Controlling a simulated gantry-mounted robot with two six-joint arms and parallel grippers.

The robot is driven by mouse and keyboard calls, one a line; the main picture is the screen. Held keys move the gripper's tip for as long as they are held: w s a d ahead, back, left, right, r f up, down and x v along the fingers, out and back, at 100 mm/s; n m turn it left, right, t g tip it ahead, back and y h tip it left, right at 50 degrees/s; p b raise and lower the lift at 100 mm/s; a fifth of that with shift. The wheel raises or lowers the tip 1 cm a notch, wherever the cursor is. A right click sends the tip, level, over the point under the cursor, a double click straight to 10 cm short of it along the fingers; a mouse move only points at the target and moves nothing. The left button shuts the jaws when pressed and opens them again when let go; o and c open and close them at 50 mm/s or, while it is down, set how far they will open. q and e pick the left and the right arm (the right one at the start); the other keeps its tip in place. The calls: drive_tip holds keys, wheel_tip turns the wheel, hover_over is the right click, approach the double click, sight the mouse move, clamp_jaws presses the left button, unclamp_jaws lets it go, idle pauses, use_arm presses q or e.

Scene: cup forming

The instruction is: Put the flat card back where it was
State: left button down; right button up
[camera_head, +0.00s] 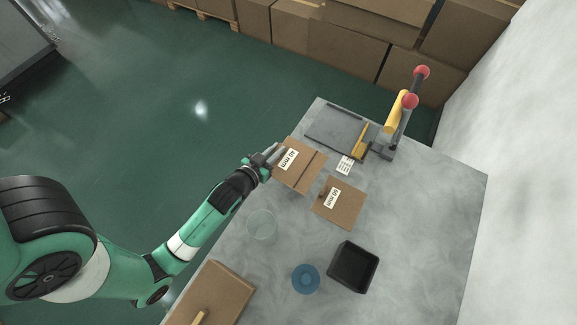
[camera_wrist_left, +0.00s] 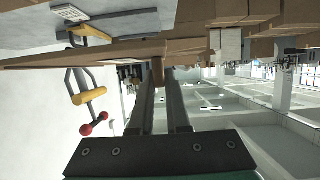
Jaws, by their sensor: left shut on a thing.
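A brown flat card with a white label ending in "mm" (camera_head: 300,172) is held at its left edge by my left gripper (camera_head: 271,157), at the table's left edge. A dark line crosses the card. In the left wrist view, the card (camera_wrist_left: 95,54) shows nearly edge-on, with my shut fingers (camera_wrist_left: 160,88) at its edge. It appears raised above the tabletop. A second brown labelled card (camera_head: 345,208) lies on the table just below and right of it. My right gripper is not in view.
A lever press with red knobs (camera_head: 410,101) stands at the far right, beside a dark plate (camera_head: 328,133). A clear cup (camera_head: 261,225), blue round container (camera_head: 306,278), black bin (camera_head: 371,272) and brown board (camera_head: 225,288) occupy the near side. The table's right side is clear.

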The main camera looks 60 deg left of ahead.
use_arm(q)
drive_tip(key=f+b, duration=0.1)
drive_tip(key=f, duration=0.1)
drive_tip(key=f+b, duration=0.1)
drive_tip(key=f, duration=0.2)
drive_tip(key=a+f+b, duration=0.1)
drive_tip(key=f, duration=0.1)
drive_tip(key=shift+s+a+f, duration=0.1)
drive_tip(key=shift+f, duration=0.25)
wheel_tip(320, 180, down, 4)
drive_tip(key=shift+r+b, duration=0.1)
drive_tip(key=shift+b, duration=1.05)
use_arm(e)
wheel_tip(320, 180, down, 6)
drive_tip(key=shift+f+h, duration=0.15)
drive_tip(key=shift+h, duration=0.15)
use_arm(q)
drive_tip(key=shift+f+b, duration=0.5)
drive_tip(key=shift+f, duration=0.1)
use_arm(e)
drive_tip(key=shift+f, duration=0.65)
use_arm(q)
drive_tip(key=c, duration=0.9)
unclamp_jaws()
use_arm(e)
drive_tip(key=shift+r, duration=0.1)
